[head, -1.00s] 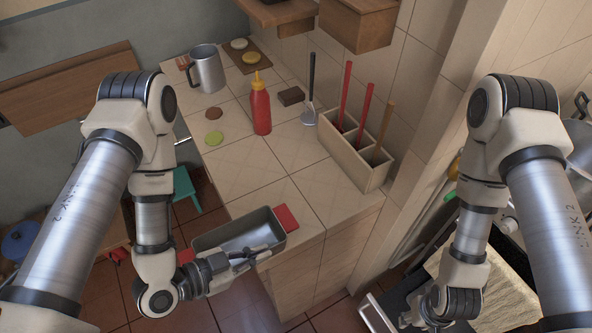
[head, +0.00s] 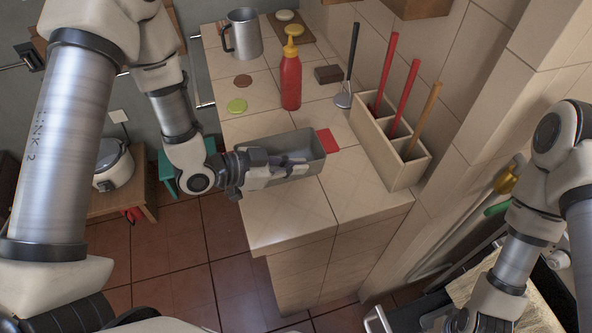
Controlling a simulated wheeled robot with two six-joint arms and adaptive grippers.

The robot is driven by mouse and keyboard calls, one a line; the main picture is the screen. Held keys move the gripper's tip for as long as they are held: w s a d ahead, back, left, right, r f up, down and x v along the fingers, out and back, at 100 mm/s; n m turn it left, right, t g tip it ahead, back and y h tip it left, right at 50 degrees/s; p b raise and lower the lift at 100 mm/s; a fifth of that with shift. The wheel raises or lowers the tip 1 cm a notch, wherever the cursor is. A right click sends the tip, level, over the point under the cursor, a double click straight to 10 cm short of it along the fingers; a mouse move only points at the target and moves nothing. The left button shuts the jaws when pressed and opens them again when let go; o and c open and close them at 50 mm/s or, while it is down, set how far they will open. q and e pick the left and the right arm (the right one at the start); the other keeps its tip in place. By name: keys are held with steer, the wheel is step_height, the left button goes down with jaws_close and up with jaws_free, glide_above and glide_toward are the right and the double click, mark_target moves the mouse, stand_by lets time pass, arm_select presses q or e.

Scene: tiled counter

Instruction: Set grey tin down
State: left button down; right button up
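The grey tin (head: 308,143), an open rectangular pan, is over the near part of the tiled counter (head: 290,215), just left of a flat red square (head: 327,141). My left gripper (head: 285,172) reaches in from the left and is shut on the tin's near wall. The fingers cover part of that wall and of the inside. I cannot tell whether the tin's base touches the tiles. My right gripper (head: 462,321) is at the bottom edge, mostly cut off, away from the tin; its fingers are not clear.
Behind the tin are a green disc (head: 237,105), a brown disc (head: 243,81), a red bottle (head: 291,82) and a metal mug (head: 244,36). A wooden utensil box (head: 405,172) stands at right. Bare tiles lie in front of the tin, up to the counter's edge.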

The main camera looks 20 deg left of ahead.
arm_select(q)
steer(key=shift+w+a, duration=0.25)
steer(key=shift+w, duration=0.3)
steer(key=shift+w+a, duration=0.2)
steer(key=shift+w, duration=0.3)
steer(key=f+p, duration=0.1)
steer(key=f, duration=0.2)
steer(key=shift+d, duration=0.2)
steer(key=shift+w+f, duration=0.15)
steer(key=shift+f, duration=0.2)
steer(key=shift+a, duration=0.1)
steer(key=shift+f, duration=0.1)
steer(key=c, duration=1.3)
jaws_free()
